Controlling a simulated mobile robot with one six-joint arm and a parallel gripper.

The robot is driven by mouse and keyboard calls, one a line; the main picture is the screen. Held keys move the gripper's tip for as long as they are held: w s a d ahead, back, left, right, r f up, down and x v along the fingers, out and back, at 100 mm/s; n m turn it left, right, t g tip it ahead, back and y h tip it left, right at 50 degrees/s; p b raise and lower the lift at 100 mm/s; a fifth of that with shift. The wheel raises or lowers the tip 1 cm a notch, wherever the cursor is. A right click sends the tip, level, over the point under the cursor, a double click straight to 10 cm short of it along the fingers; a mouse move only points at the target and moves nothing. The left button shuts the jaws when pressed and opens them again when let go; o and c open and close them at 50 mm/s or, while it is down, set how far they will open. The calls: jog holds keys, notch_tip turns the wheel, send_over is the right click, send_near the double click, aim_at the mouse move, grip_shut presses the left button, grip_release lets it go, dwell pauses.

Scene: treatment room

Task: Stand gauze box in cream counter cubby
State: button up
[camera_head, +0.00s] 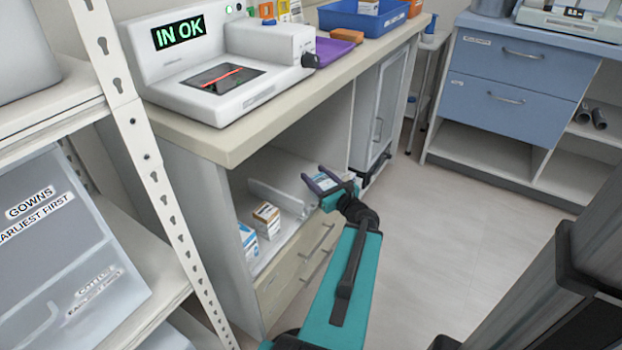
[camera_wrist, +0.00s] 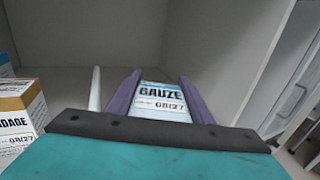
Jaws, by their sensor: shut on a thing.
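My gripper (camera_head: 320,181) is at the opening of the cubby under the cream counter (camera_head: 240,142), right of a low white divider (camera_head: 276,197). Its purple fingers are shut on the gauze box (camera_wrist: 160,98), one on each side. The box is white and blue, and its GAUZE 08/27 label faces the wrist camera. In the head view the box (camera_head: 325,182) is small between the fingers. The cubby's back wall (camera_wrist: 100,35) shows beyond it in the wrist view. I cannot tell whether the box touches the cubby floor.
Left of the divider stand a brown and white bandage box (camera_head: 266,215) and a blue and white box (camera_head: 248,240). Drawers (camera_head: 300,262) lie below the cubby, and a cabinet door (camera_head: 380,110) is to its right. A white shelf post (camera_head: 140,150) stands at left. Open floor (camera_head: 450,220) lies right.

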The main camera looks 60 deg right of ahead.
jog(key=shift+w, duration=0.1)
jog(key=shift+w+d+f+b, duration=0.25)
jog(key=shift+d+b, duration=0.1)
jog(key=shift+b, duration=0.25)
jog(key=w+d+b, duration=0.5)
jog(key=w+d, duration=0.4)
jog(key=d, duration=0.2)
jog(key=shift+w+d+f, duration=0.15)
jog(key=shift+d+f, duration=0.25)
jog(key=shift+f, duration=0.05)
jog(key=shift+f+b, duration=0.1)
jog(key=shift+b, duration=0.2)
jog(key=shift+f+b, duration=1.05)
jog(key=shift+f, duration=0.65)
jog(key=shift+f, duration=0.15)
